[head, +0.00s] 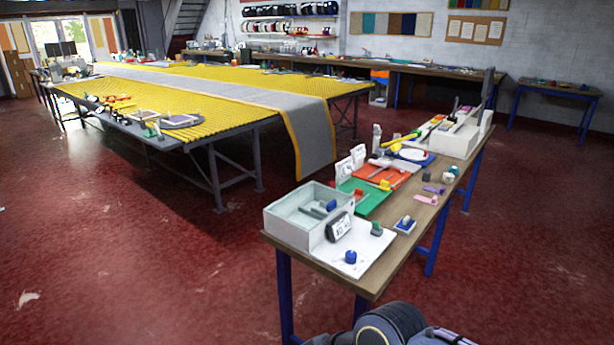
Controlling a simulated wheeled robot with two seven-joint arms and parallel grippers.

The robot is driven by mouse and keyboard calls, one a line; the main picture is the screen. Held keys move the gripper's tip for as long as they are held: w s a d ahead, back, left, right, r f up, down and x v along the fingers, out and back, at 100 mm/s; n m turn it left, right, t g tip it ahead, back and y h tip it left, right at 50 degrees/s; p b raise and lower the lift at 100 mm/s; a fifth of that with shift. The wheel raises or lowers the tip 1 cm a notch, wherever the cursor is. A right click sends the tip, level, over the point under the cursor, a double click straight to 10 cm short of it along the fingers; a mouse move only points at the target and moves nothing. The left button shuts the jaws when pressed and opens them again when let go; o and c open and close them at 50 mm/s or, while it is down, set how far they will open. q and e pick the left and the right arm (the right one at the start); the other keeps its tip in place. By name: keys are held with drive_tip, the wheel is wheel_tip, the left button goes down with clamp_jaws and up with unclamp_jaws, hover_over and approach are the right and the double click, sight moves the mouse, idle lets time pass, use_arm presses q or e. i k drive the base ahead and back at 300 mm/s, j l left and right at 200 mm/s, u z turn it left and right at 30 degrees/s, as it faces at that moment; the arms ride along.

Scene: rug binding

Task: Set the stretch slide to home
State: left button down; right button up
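I cannot pick out the stretch slide with certainty at this distance. On the near workbench (385,272), a pale open-topped box (283,222) holds a grey bar and a blue piece. In front of it are a small dark display (339,227) and a white plate with a blue knob (350,257). At the bench's far end stands a white unit (455,143) with slots and small coloured parts; its details are too small to read. Neither gripper is in view; only a dark rounded part of mine shows at the bottom edge.
Green (366,197) and orange (389,175) mats with tools lie mid-bench. A large yellow table (190,115) with a grey rug strip (308,135) hanging over its end stands behind left. Red floor (170,270) is clear in front and to the left.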

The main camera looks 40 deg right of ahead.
sight(385, 185)
drive_tip(key=l+u, duration=0.2)
drive_tip(key=l, duration=0.35)
drive_tip(key=l+u, duration=0.2)
drive_tip(key=l, duration=0.35)
drive_tip(key=k+l+u, duration=0.2)
drive_tip(key=l, duration=0.35)
drive_tip(key=l+u, duration=0.2)
drive_tip(key=l, duration=0.35)
drive_tip(key=k+l, duration=0.1)
drive_tip(key=l, duration=0.4)
drive_tip(key=k+l, duration=0.1)
drive_tip(key=l, duration=0.4)
drive_tip(key=k+l, duration=0.1)
drive_tip(key=l, duration=0.35)
drive_tip(key=k+l, duration=0.1)
drive_tip(key=l, duration=0.4)
drive_tip(key=k+l, duration=0.1)
drive_tip(key=l, duration=0.4)
drive_tip(key=k+l, duration=0.1)
drive_tip(key=l, duration=0.4)
